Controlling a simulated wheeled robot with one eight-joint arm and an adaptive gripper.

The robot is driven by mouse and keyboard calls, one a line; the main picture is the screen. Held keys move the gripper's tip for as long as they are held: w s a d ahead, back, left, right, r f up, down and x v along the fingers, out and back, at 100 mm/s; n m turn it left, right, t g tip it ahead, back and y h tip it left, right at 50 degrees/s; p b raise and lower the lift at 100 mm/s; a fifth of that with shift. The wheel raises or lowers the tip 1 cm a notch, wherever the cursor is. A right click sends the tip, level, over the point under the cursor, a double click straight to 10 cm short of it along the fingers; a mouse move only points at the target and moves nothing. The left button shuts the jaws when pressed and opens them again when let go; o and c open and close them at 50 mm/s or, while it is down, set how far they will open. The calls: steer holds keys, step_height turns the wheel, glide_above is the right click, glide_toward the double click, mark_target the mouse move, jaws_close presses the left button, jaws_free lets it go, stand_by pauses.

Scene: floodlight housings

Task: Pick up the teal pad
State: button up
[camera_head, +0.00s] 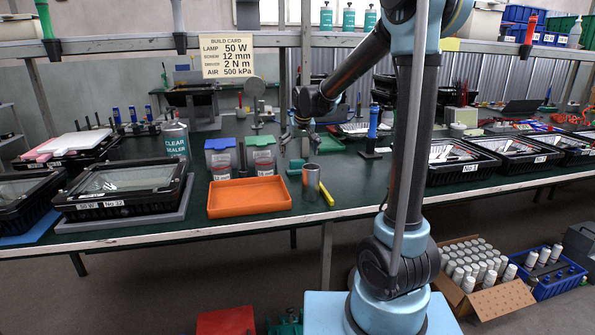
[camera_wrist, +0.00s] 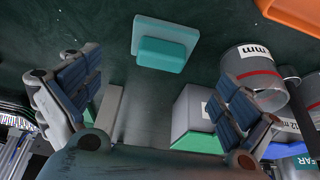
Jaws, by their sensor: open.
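The teal pad (camera_wrist: 165,45) lies on the dark green bench top, a small teal block on a wider, paler teal plate. In the head view a small teal thing (camera_head: 296,167), probably the same pad, lies just left of the metal cylinder. My gripper (camera_wrist: 158,105) is open and empty, its two fingers spread wide on either side of the wrist view. The pad appears beyond the fingertips, between their lines and apart from them. In the head view my gripper (camera_head: 302,128) hangs over the bench, behind the pad.
A metal cylinder (camera_head: 311,182) and a yellow bar (camera_head: 326,194) are right of the pad; an orange tray (camera_head: 249,196) is in front-left. Green-lidded (camera_head: 261,142) and blue-lidded (camera_head: 220,144) containers stand close behind-left. A blue bottle (camera_head: 372,124) stands to the right.

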mark_target(298, 160)
steer(key=shift+x, duration=3.5)
steer(key=shift+s, duration=0.1)
steer(key=c, duration=1.1)
